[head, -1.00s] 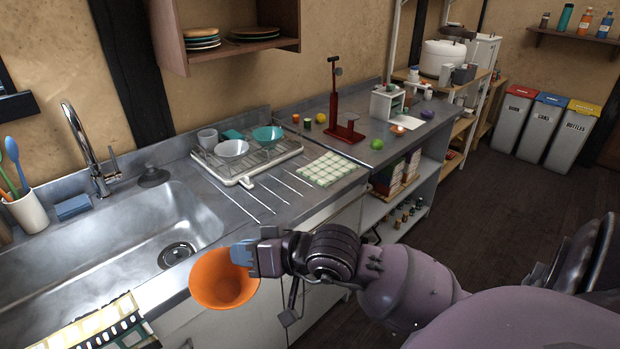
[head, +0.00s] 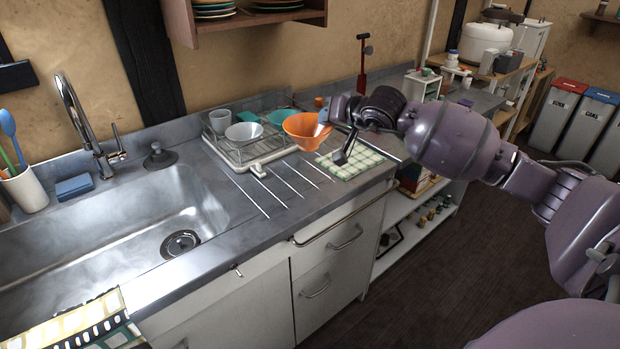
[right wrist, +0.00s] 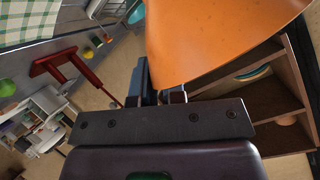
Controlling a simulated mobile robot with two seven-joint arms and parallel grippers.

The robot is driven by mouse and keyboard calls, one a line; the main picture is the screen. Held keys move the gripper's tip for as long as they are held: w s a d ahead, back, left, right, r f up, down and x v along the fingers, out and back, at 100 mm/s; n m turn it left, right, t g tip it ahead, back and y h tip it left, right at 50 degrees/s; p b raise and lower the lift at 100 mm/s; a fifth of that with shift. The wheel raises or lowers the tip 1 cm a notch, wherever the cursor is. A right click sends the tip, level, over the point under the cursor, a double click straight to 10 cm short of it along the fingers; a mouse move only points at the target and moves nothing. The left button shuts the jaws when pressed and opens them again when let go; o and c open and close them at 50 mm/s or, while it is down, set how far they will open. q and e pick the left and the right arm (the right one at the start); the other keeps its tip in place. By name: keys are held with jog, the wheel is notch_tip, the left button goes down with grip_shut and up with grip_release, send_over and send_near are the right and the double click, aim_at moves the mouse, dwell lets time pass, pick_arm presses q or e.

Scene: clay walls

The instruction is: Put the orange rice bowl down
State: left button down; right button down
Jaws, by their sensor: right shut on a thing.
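The orange rice bowl (head: 304,131) is held upright at the right end of the dish rack (head: 248,152), near the green checked cloth (head: 362,165). I cannot tell whether it touches anything below. My right gripper (head: 329,115) is shut on the bowl's right rim. In the right wrist view the bowl (right wrist: 215,40) fills the upper middle, and the gripper (right wrist: 165,92) shows at its edge. A white bowl (head: 244,133) and a teal bowl (head: 281,117) are in the rack. My left gripper is not in view.
The metal sink (head: 120,245) lies at the left with a tap (head: 85,125). A wall shelf (head: 255,20) with plates hangs above the rack. Thin metal rods (head: 285,185) mark the counter in front of the rack.

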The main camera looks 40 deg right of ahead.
jog(key=w+d+r+m+h, duration=0.1)
jog(key=w+d+r+h, duration=0.15)
jog(key=d+r, duration=0.25)
jog(key=shift+m+y, duration=0.3)
jog(key=shift+y, duration=0.05)
jog(key=shift+w+d+f+b, duration=0.15)
jog(key=shift+f+b, duration=0.45)
jog(key=shift+f, duration=3.55)
jog(key=shift+d+f+b, duration=0.2)
jog(key=shift+f+b, duration=0.4)
jog(key=shift+f, duration=3.55)
notch_tip(320, 180, down, 3)
jog(key=shift+f, duration=0.2)
jog(key=shift+r, duration=0.1)
jog(key=shift+b, duration=0.3)
